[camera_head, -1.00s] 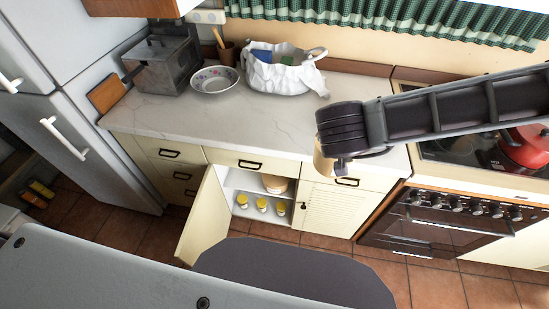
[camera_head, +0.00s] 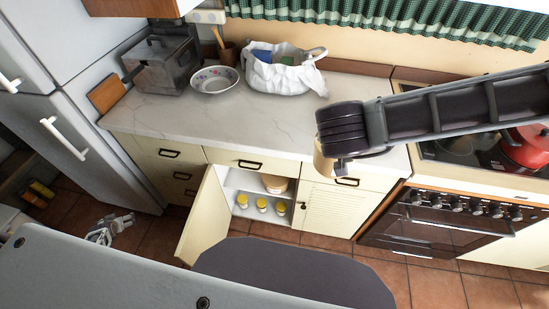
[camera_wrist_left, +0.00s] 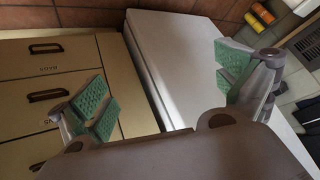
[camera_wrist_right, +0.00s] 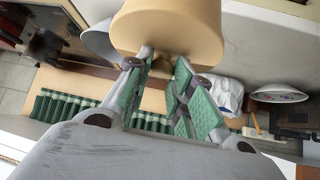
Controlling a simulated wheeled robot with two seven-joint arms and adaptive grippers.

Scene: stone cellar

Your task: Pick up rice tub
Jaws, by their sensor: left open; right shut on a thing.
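My right gripper (camera_wrist_right: 162,68) is shut on a knob-like part of a large tan tub (camera_wrist_right: 170,28). In the head view, part of this tub (camera_head: 323,160) shows below my right arm at the counter's front edge; the rest is hidden. Another tan tub (camera_head: 275,183) sits on the upper shelf of the open cupboard (camera_head: 234,178). I cannot tell which one is the rice tub. My left gripper (camera_head: 110,229) is low at the left, before the fridge and drawers, away from both tubs. The left wrist view shows it open and empty (camera_wrist_left: 168,92).
Several yellow-lidded jars (camera_head: 262,204) stand on the lower shelf. The cupboard door (camera_head: 203,218) hangs open to the left. A bowl (camera_head: 214,80) and a white bag (camera_head: 280,75) stand on the counter (camera_head: 230,120). A red pot (camera_head: 528,150) is on the stove.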

